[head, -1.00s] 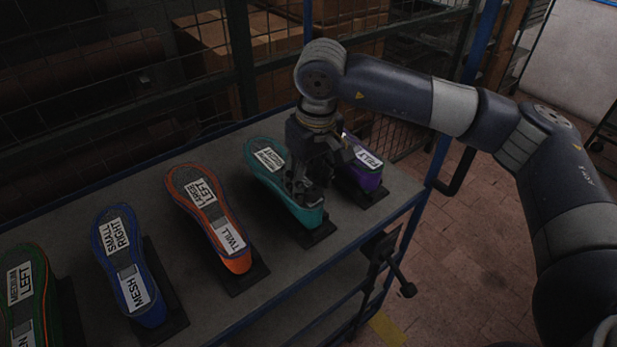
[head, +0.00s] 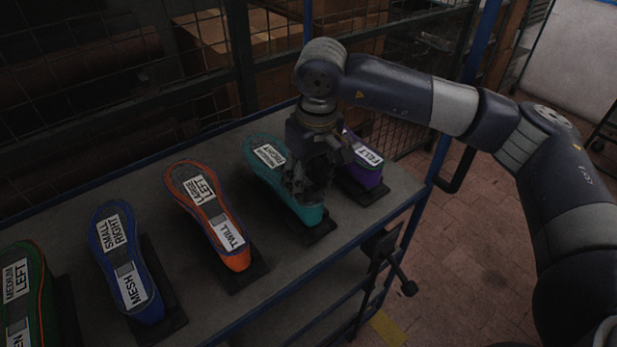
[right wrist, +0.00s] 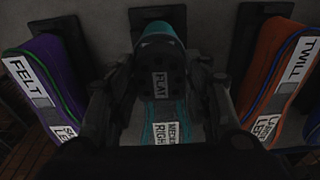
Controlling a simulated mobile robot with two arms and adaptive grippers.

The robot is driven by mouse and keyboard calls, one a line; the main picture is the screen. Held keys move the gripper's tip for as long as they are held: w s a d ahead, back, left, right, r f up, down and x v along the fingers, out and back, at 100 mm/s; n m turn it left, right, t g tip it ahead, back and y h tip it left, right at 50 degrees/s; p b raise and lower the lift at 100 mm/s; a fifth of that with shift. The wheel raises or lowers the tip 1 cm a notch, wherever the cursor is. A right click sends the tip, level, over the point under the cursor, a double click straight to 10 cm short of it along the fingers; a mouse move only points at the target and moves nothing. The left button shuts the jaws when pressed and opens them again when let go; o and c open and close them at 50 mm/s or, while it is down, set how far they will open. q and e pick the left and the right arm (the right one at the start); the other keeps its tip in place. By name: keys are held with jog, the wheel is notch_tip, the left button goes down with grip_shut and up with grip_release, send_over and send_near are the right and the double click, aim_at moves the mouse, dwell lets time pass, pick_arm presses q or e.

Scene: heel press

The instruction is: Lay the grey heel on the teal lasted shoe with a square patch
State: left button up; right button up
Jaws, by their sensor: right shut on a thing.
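The teal lasted shoe (head: 259,172) lies on a dark stand, second from the right in the row, with a label reading "RIGHT" on its front part. In the right wrist view its teal heel end (right wrist: 157,29) shows past the held piece. My right gripper (head: 309,186) is over the rear half of this shoe. It is shut on a dark grey heel (right wrist: 175,97) labelled "FLAT", seen between its fingers in the right wrist view. The heel is over the shoe's rear; I cannot tell whether it touches. Any patch there is hidden. My left gripper is out of view.
A purple shoe (head: 369,174) labelled "FELT" is close on the right of the gripper. An orange shoe (head: 236,260) labelled "TWILL" is on the left. Blue (head: 152,311) and green (head: 38,268) shoes follow further left. Wire mesh stands behind the grey table (head: 205,297).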

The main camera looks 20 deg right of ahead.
jog(key=shift+f, duration=0.2)
jog(key=o, duration=1.2)
jog(key=shift+c, duration=0.2)
notch_tip(320, 180, up, 12)
jog(key=s, duration=0.1)
jog(key=shift+s+d, duration=0.15)
jog(key=shift+d, duration=0.1)
jog(key=shift+f, duration=0.1)
